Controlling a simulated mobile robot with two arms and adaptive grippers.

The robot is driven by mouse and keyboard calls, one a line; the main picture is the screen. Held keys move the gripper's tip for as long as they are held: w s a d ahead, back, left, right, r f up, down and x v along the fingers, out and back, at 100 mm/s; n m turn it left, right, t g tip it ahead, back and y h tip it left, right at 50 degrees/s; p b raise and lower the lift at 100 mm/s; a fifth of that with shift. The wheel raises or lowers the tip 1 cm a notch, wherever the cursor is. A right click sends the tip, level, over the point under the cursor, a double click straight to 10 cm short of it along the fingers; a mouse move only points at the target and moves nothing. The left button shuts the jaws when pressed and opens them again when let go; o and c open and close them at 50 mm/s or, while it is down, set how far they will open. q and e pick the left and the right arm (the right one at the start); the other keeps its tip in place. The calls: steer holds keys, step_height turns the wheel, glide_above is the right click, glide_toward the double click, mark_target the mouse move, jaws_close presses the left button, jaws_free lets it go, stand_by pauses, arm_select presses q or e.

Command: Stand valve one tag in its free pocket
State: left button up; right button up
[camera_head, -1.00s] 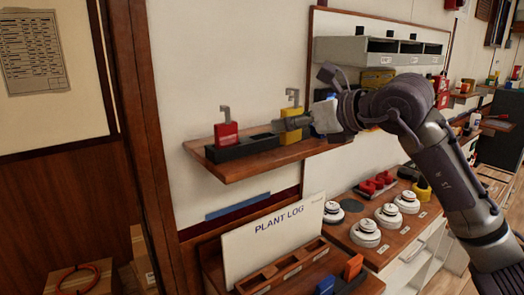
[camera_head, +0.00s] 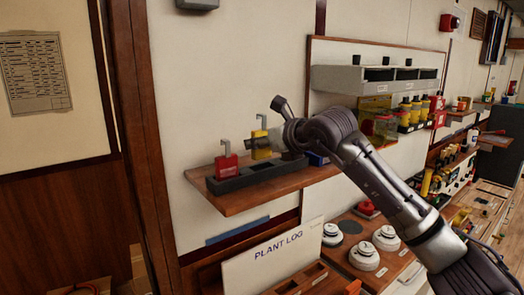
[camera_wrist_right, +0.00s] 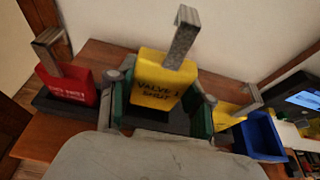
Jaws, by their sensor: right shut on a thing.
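The yellow valve one tag (camera_head: 261,145), lettered "VALVE 1 SHUT" with a grey hook on top, is upright in my right gripper (camera_wrist_right: 160,100). In the wrist view the green-lined fingers are shut on both sides of the tag (camera_wrist_right: 160,82). The dark pocket rack (camera_head: 235,185) lies on a wooden shelf. A red tag (camera_head: 227,166) with a hook stands in its left end. The yellow tag is just right of the red one, at the rack; whether its lower edge is inside a pocket cannot be told. My left gripper is not in view.
In the wrist view another yellow hooked piece (camera_wrist_right: 230,114) and a blue bin (camera_wrist_right: 262,137) are right of the gripper. The wooden shelf (camera_head: 240,203) has bare room in front of the rack. Below are a plant log board (camera_head: 275,250) and white round units (camera_head: 365,257).

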mark_target(262, 158)
step_height(262, 158, down, 4)
steer(key=shift+w+r+p, duration=0.1)
steer(key=shift+p, duration=0.75)
steer(key=shift+f, duration=0.25)
steer(key=shift+f+b, duration=0.1)
steer(key=shift+b, duration=0.25)
steer(key=o, duration=1.1)
steer(key=shift+o, duration=0.2)
